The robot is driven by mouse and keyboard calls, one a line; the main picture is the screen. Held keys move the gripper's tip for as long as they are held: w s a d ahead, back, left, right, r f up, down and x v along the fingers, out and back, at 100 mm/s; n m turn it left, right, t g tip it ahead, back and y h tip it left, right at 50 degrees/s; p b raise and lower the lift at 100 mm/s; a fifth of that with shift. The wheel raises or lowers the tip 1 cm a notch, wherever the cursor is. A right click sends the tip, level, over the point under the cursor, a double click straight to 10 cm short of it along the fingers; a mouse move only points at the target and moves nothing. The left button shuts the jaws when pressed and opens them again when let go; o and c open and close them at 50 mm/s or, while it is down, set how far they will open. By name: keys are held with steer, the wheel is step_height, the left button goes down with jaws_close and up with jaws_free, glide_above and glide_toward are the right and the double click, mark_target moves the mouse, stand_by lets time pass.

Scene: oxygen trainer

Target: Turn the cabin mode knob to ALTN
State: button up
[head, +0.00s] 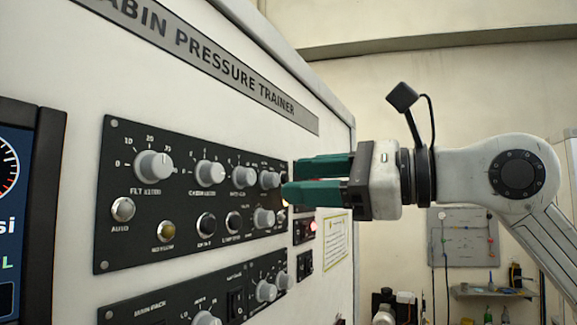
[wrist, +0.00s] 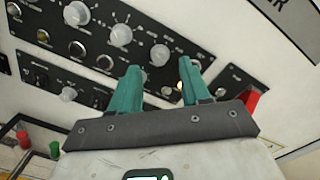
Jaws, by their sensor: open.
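My gripper (head: 287,182) is open, with two green fingers and nothing between them. In the head view it points left at the right end of the upper black panel (head: 103,190). A row of grey knobs runs across this panel: a large one (head: 153,164), a second (head: 209,173), a third (head: 244,177) and a fourth (head: 269,180) nearest my fingertips. Another knob (head: 263,217) sits below the fourth. The small labels are too blurred to tell which is the cabin mode knob or where ALTN is. In the wrist view, a knob (wrist: 160,54) shows between my fingers (wrist: 158,77); no contact is visible.
A lower black panel (head: 130,315) has more knobs and switches. A dark display (head: 25,215) stands at the left. Small switch plates, one with a red light (head: 313,226), lie right of the panel. In the wrist view, a red part (wrist: 253,101) is near my right finger.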

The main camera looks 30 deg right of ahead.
mark_target(277, 181)
steer(key=shift+p+x, duration=0.4)
steer(key=shift+x, duration=1.15)
jaws_close()
